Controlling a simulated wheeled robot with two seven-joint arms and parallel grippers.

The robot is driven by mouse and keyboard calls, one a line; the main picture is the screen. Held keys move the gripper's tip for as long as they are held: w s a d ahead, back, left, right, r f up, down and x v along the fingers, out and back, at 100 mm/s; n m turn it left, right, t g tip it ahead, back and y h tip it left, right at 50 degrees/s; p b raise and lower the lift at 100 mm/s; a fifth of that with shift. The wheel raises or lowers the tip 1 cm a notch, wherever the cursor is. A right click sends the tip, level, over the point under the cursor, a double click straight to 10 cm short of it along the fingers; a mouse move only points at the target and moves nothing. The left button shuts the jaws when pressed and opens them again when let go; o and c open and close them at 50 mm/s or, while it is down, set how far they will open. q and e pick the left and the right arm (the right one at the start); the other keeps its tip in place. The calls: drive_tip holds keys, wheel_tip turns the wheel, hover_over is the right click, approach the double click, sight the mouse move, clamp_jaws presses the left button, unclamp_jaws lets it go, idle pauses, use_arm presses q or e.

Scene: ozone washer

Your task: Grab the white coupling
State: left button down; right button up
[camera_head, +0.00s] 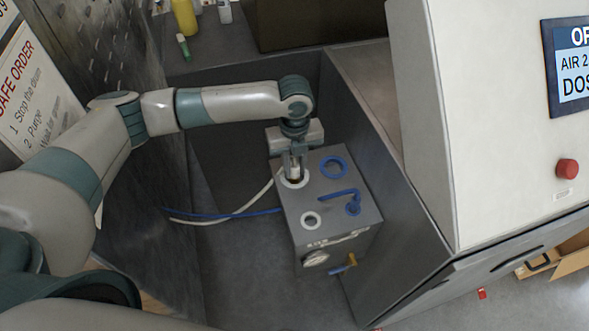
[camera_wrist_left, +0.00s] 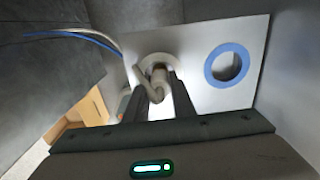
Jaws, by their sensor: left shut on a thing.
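My left gripper (camera_head: 294,176) points down over the top of the grey box (camera_head: 336,212) and is shut on the white coupling. The white coupling (camera_wrist_left: 158,78) shows between the two fingers in the left wrist view, with a hooked, pale piece on it. It stands at a white ring (camera_head: 287,184) on the box top; I cannot tell whether it is seated in it. In the head view the fingers hide most of the coupling. My right gripper is not in view.
The box top has a blue ring (camera_head: 334,167), another white ring (camera_head: 311,220) and a blue elbow (camera_head: 353,208). A gauge (camera_head: 315,258) and yellow-handled valve (camera_head: 344,265) are on its front. White and blue hoses (camera_head: 222,216) lie left. Panel walls enclose the box.

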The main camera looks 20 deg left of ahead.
use_arm(q)
drive_tip(key=shift+r, duration=0.15)
drive_tip(key=shift+r, duration=0.25)
wheel_tip(320, 180, up, 3)
drive_tip(key=shift+d+r+b, duration=0.1)
drive_tip(key=shift+r+b, duration=0.05)
drive_tip(key=shift+b, duration=0.85)
drive_tip(key=s+d+r+b, duration=0.2)
drive_tip(key=d+r, duration=0.5)
drive_tip(key=d, duration=0.4)
drive_tip(key=shift+s+b, duration=0.25)
drive_tip(key=shift+b, duration=0.3)
drive_tip(key=shift+s+d, duration=0.1)
drive_tip(key=shift+d, duration=0.1)
